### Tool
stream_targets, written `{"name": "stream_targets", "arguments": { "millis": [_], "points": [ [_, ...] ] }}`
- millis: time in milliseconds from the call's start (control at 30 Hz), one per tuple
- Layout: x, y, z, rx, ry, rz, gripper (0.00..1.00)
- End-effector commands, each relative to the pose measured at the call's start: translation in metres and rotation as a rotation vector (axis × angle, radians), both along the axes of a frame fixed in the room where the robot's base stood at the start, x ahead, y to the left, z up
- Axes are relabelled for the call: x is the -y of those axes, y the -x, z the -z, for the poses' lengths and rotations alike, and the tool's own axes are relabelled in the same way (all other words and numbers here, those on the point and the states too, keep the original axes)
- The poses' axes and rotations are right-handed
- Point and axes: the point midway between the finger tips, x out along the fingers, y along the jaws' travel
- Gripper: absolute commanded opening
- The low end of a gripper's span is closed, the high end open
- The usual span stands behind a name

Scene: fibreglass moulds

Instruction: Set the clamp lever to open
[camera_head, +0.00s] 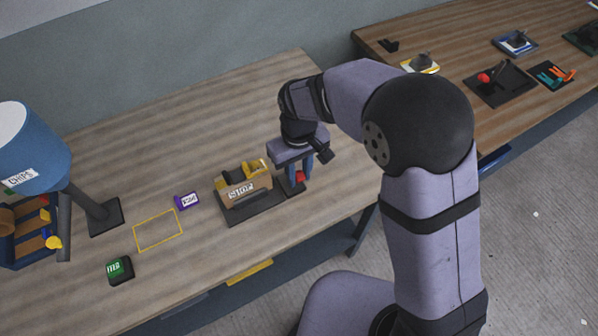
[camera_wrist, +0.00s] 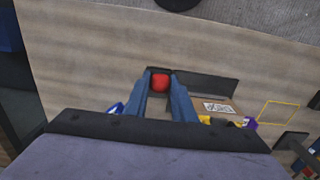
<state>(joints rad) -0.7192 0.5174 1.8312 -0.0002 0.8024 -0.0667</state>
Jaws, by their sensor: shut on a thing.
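A red knob (camera_head: 300,177), which appears to be the end of the clamp lever, stands at the right end of a dark base (camera_head: 252,214). In the wrist view the red knob (camera_wrist: 159,82) shows between the two fingertips. The lever's shaft is mostly hidden by the fingers, so I cannot tell its exact angle.
A purple labelled block (camera_head: 187,201), a yellow outlined rectangle (camera_head: 158,230) and a green block (camera_head: 120,269) lie to the left. A blue bin (camera_head: 32,150) stands at the far left. A second table (camera_head: 440,95) at the right holds several fixtures, one with a red knob.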

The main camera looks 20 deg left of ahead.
Motion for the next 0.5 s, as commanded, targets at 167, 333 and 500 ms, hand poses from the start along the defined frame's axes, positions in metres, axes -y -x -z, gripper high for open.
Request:
{"name": "stream_targets", "arguments": {
  "millis": [167, 333, 500],
  "points": [
    [-0.006, -0.006, -0.005, 0.014, -0.014, 0.001, 0.0],
    [-0.009, -0.009, -0.007, 0.017, -0.017, 0.001, 0.0],
    [-0.015, -0.014, -0.01, 0.018, -0.018, 0.001, 0.0]
  ]
}}
